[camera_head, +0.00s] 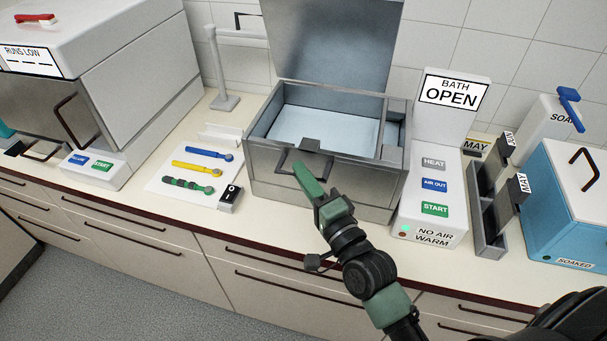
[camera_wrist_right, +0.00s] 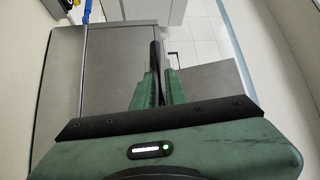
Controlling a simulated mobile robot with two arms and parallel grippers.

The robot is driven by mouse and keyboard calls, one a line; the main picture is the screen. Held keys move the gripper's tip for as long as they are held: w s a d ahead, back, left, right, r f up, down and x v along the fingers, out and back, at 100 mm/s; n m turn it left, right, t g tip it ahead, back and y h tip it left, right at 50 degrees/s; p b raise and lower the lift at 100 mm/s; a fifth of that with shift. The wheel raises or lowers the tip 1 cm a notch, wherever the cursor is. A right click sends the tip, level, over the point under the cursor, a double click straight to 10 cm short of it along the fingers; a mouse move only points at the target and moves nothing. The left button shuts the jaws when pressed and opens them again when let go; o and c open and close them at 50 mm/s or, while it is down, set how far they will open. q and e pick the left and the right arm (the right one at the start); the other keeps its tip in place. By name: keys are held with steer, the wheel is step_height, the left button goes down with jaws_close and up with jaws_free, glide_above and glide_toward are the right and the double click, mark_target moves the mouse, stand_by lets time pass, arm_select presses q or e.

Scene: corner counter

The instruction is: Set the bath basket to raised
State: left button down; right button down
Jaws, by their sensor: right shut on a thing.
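The bath (camera_head: 370,180) is a grey metal box on the counter with its lid (camera_head: 335,45) standing open at the back. Inside is a pale, light-blue surface (camera_head: 325,125); I cannot tell the basket from the liquid or its height. A dark bracket (camera_head: 310,145) sits at the middle of the front rim. My right gripper (camera_head: 301,172) reaches the bath's front just below this bracket. It is shut on a dark handle, which shows between its green fingers in the right wrist view (camera_wrist_right: 155,62). The fingers partly hide the handle in the head view. My left gripper is not in view.
Right of the bath is a panel (camera_head: 430,195) with heat, air out and start buttons, under a "BATH OPEN" sign (camera_head: 451,93). Several coloured tools lie on a white mat (camera_head: 165,187) at left. A blue "soaked" box (camera_head: 570,215) and dark rack (camera_head: 487,225) stand right.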

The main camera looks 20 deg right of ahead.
step_height(320, 180, up, 8)
steer(key=p, duration=0.6)
steer(key=shift+r, duration=0.1)
steer(key=c, duration=1.5)
jaws_free()
steer(key=shift+o, duration=0.2)
steer(key=shift+s+d+f, duration=0.1)
steer(key=shift+s+f, duration=0.15)
steer(key=shift+s, duration=0.05)
steer(key=r+b+v, duration=0.1)
steer(key=b+v, duration=0.2)
steer(key=v, duration=0.4)
steer(key=shift+f, duration=0.4)
